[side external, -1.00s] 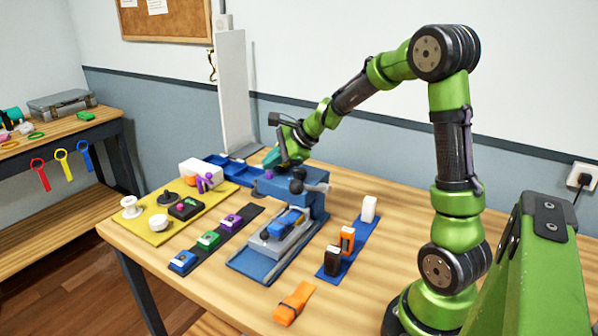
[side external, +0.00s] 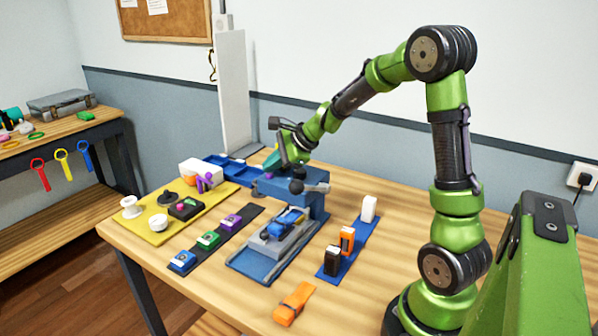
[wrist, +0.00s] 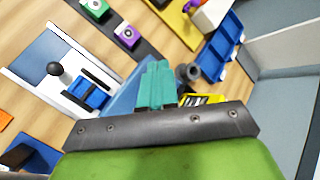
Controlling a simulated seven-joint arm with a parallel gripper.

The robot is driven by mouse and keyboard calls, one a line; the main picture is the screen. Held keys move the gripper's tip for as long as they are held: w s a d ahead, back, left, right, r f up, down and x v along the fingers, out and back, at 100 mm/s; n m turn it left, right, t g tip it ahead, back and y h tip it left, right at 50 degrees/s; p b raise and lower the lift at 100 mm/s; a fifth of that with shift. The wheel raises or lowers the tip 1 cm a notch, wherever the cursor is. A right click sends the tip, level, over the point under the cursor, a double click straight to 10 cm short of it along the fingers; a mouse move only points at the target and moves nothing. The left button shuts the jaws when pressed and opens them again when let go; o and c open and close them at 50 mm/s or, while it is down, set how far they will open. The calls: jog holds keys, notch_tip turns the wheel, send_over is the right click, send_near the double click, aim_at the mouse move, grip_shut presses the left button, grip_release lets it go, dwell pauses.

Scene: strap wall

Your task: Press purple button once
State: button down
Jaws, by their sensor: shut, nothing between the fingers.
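A small round purple knob (side external: 268,176) shows at the left edge of the blue press-like stand (side external: 290,184). A purple block (side external: 231,221) with a pale top sits at the far end of a dark strip, beside a green block (side external: 208,240) and a blue block (side external: 182,261). The purple block also shows in the wrist view (wrist: 127,35), with a round mark on top. My gripper (side external: 272,161) is above the blue stand, close over the purple knob; I cannot tell if they touch. Its teal fingers are together and empty in the wrist view (wrist: 156,86). The knob is hidden there.
A yellow mat (side external: 160,236) with small items lies left of the dark strip (side external: 222,240). Blue trays (side external: 233,168) stand behind. A blue strip (side external: 352,248) holds upright blocks at right, and an orange item (side external: 294,303) lies at the front.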

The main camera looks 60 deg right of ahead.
aim_at(273, 179)
jog(key=shift+f, duration=0.25)
dwell(0.4)
jog(key=shift+r, duration=1)
jog(key=shift+r, duration=2.5)
